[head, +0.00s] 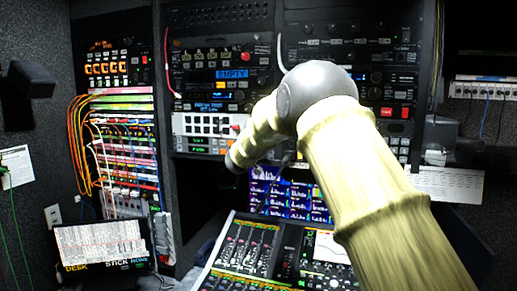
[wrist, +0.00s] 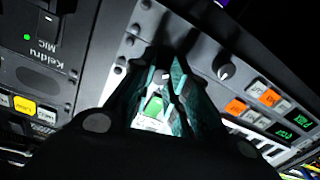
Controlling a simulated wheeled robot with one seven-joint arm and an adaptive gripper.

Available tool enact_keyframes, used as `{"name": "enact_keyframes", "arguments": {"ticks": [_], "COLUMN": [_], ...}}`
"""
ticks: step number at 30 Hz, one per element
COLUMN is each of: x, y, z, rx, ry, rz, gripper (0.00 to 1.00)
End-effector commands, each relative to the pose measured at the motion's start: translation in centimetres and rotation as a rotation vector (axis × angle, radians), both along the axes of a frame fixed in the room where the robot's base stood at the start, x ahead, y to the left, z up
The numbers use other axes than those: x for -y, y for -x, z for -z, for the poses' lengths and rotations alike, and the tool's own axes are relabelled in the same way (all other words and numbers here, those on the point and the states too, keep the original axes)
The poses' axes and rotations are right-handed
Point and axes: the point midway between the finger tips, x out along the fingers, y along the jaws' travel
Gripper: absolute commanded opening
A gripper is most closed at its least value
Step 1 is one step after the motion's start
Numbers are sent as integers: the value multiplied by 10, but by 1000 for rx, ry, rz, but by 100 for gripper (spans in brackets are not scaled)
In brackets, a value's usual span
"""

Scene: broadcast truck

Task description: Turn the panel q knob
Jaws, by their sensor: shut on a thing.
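In the wrist view, my gripper (wrist: 165,70) has its two teal fingertips closed in on a small dark knob (wrist: 163,77) with a pale mark on its face. The fingers hide most of this knob and the panel around it. A second dark knob (wrist: 225,71) with a white pointer line sits apart to the right on the same grey panel (wrist: 195,45). No label naming either knob is readable, so I cannot tell by name which is panel q. In the head view my arm hides the gripper and the knob.
Lit orange and white buttons (wrist: 255,98) lie right of the fingers, and a Keidru MIC module (wrist: 45,40) lies left. In the head view, a patch bay with orange cables (head: 120,150) stands left, and a mixing console (head: 240,250) and monitor (head: 275,195) sit below the arm.

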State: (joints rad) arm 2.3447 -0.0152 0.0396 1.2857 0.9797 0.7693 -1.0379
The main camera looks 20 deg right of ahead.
Motion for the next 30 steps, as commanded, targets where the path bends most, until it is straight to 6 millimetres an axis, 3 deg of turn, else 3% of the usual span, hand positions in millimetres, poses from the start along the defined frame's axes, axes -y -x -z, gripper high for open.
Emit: {"name": "enact_keyframes", "arguments": {"ticks": [3,4,7,20,30], "x": [1,1,0,-4,-34], "y": [0,0,0,5,51], "z": [-1,-1,-1,-2,-3], "rx": [2,2,2,1,1], "ry": [0,0,0,0,1], "rz": [1,1,1,-1,-1], "gripper": [0,22,40,40,40]}}
